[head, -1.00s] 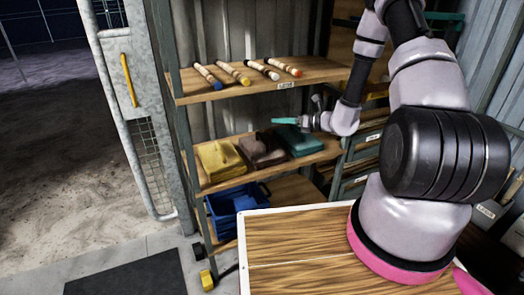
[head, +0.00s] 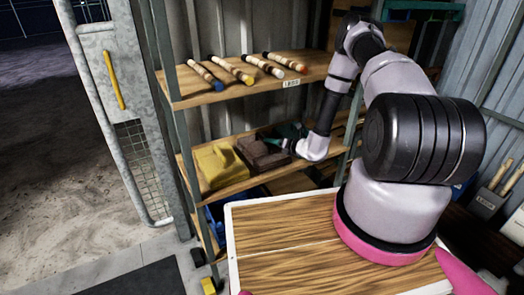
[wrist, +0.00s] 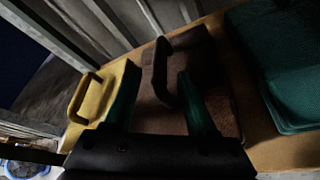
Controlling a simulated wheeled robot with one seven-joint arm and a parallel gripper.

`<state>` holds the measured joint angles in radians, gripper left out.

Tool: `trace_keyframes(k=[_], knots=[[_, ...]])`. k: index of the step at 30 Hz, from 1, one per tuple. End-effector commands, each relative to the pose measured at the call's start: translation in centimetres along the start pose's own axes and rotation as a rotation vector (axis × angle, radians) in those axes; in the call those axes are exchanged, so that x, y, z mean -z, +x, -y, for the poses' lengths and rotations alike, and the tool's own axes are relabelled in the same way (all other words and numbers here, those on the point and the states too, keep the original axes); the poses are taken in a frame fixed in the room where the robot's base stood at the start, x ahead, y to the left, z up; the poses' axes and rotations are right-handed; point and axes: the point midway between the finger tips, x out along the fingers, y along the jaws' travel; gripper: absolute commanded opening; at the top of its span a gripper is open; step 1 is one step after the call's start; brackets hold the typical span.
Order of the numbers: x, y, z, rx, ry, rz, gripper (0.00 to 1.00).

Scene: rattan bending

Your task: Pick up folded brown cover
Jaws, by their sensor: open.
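The folded brown cover (head: 262,156) lies on the middle shelf, between a folded yellow cover and a folded green one. In the wrist view the brown cover (wrist: 215,75) fills the middle, with a dark raised loop (wrist: 161,75) on it. My gripper (wrist: 158,85) is open, with its two green fingers apart over the brown cover. The left finger is near the edge facing the yellow cover; the right finger is right of the loop. Nothing is held. I cannot tell whether the fingers touch the cover. In the head view my wrist partly hides the gripper and green cover.
The yellow cover (head: 218,166) is close on the left, and the green cover (wrist: 290,70) on the right. The upper shelf (head: 240,80) with several wooden-handled tools is above. A shelf post (head: 178,120) stands at the left. A wooden-topped surface (head: 290,225) is in front.

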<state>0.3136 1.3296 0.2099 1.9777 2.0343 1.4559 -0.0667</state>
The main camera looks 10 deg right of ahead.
Motion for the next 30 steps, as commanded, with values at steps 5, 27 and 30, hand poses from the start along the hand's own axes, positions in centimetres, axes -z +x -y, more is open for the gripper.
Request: trace_keyframes(k=[5, 27, 30], knots=[[0.0, 1.4, -0.1, -0.001, 0.000, 0.000, 0.57], [0.0, 6.3, 0.0, -0.001, 0.000, 0.000, 0.15], [0.0, 6.3, 0.0, -0.001, 0.000, 0.000, 0.00]])
